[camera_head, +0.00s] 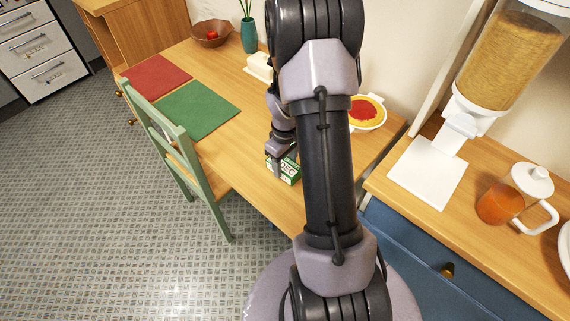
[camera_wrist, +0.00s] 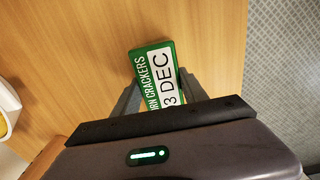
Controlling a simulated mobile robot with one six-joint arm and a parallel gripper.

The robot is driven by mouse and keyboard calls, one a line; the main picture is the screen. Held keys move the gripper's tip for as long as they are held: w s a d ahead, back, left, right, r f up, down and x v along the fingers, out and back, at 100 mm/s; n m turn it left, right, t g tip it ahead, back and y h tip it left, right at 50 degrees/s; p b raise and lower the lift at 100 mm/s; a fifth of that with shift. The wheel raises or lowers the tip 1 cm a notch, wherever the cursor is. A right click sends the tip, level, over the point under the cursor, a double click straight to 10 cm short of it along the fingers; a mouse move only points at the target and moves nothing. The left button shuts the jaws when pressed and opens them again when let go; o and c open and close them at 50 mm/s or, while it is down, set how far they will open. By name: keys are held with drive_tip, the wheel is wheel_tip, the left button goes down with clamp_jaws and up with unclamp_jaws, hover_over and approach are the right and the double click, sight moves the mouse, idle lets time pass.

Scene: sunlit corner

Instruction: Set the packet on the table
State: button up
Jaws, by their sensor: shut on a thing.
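The packet (camera_head: 287,169) is a green and white box. In the wrist view the packet (camera_wrist: 153,72) shows the words "CORN CRACKERS" and "3 DEC". My gripper (camera_head: 279,165) is shut on it, with a finger on either side, and it also shows at the bottom of the wrist view (camera_wrist: 158,92). The wooden table (camera_head: 215,70) lies beneath the packet, near its front edge. I cannot tell whether the packet touches the tabletop.
A red mat (camera_head: 156,78), a green mat (camera_head: 199,111), a bowl (camera_head: 211,33) and a teal vase (camera_head: 249,35) are on the table. A white butter dish (camera_head: 259,67) and a dish with red filling (camera_head: 366,112) stand near the wall. A green chair (camera_head: 185,158) stands at the front edge.

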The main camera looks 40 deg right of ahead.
sight(285, 164)
drive_tip(key=o, duration=1.5)
wheel_tip(285, 164, up, 12)
drive_tip(key=p, duration=0.5)
drive_tip(key=a+r+m+t, duration=0.2)
drive_tip(key=a+r, duration=0.9)
drive_tip(key=r, duration=0.1)
drive_tip(key=s+a+r+m+t, duration=0.1)
drive_tip(key=s+a+r, duration=0.2)
drive_tip(key=s+a, duration=0.1)
drive_tip(key=s+a+r+m+t+y, duration=0.1)
drive_tip(key=s+a+r, duration=0.2)
drive_tip(key=a, duration=0.4)
drive_tip(key=s+a+r+m+t+y, duration=0.1)
drive_tip(key=s+a+r, duration=0.3)
drive_tip(key=s+a, duration=0.1)
drive_tip(key=shift+s+a+t, duration=0.15)
drive_tip(key=shift+s+t, duration=0.05)
drive_tip(key=shift+t, duration=0.2)
drive_tip(key=shift+r, duration=0.1)
